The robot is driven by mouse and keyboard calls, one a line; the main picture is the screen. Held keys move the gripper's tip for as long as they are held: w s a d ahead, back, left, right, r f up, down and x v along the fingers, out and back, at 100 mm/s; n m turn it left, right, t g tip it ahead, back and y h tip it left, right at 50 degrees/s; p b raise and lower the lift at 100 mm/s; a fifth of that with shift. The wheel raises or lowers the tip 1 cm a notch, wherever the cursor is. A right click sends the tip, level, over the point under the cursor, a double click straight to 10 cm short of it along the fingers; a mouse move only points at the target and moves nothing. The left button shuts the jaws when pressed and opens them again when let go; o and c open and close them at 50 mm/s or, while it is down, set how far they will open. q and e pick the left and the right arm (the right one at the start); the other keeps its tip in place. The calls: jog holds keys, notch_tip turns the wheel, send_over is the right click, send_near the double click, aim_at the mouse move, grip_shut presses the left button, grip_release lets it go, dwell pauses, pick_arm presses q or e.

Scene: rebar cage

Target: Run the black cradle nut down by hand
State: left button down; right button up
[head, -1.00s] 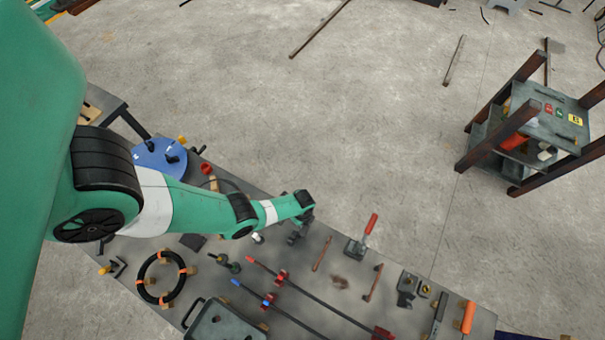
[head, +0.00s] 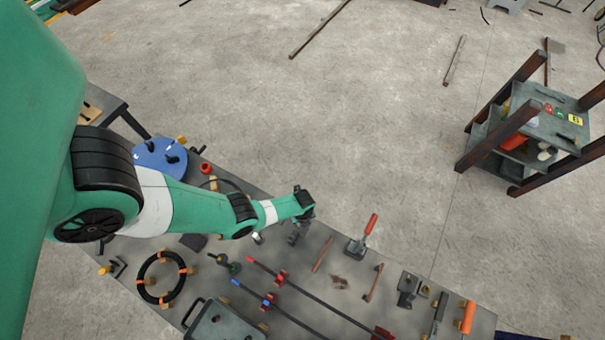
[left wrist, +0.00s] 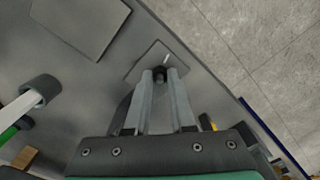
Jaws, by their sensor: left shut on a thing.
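The black cradle nut (left wrist: 160,74) is small and dark, between my left gripper's fingertips in the left wrist view. A short, bright stud (left wrist: 167,59) shows just past it, over a square grey plate (left wrist: 146,62) on the bench. My left gripper (left wrist: 160,78) is shut on the nut, and its fingers hide much of it. In the head view the left gripper (head: 295,238) points down at the bench, beyond the end of my green arm; the nut cannot be made out there. My right gripper is not in view.
The grey bench (head: 330,250) holds a red-handled clamp (head: 363,236), long bars (head: 310,292) and a black ring (head: 145,276). Bench edge lies to the right.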

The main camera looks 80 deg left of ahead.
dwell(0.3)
pick_arm(q)
jog(key=c, duration=0.8)
grip_release()
jog(key=shift+o, duration=0.2)
notch_tip(320, 180, up, 12)
jog(key=p, duration=1.1)
jog(key=shift+f+p, duration=0.2)
jog(key=shift+p, duration=0.1)
jog(key=shift+d, duration=0.1)
